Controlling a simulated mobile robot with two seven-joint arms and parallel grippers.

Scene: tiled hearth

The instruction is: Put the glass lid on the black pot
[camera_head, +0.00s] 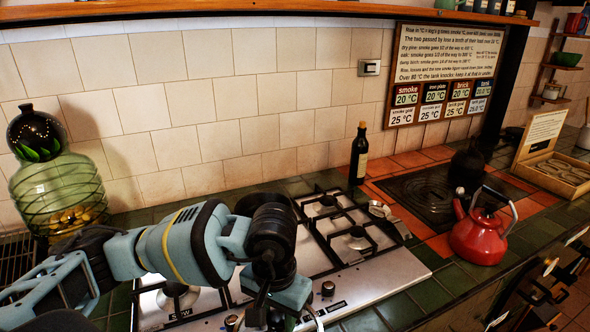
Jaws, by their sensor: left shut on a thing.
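My left gripper (277,308) is low over the front of the steel hob, pointing down at the bottom edge of the picture. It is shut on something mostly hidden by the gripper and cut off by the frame. A pale curved edge (317,320) beside the fingers looks like the rim of the glass lid. A dark rounded vessel (467,168), probably the black pot, stands at the back right by the dark plate, partly behind the red kettle; its opening is hard to make out. The gripper is well to the left of it and nearer. My right gripper is out of view.
The steel hob (400,268) has raised black grates. A dark bottle (359,155) stands behind it. The red kettle (478,236) stands right of the hob, before the dark plate (425,196). A green glass jar (60,200) is at left, an open wooden box (555,172) at right.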

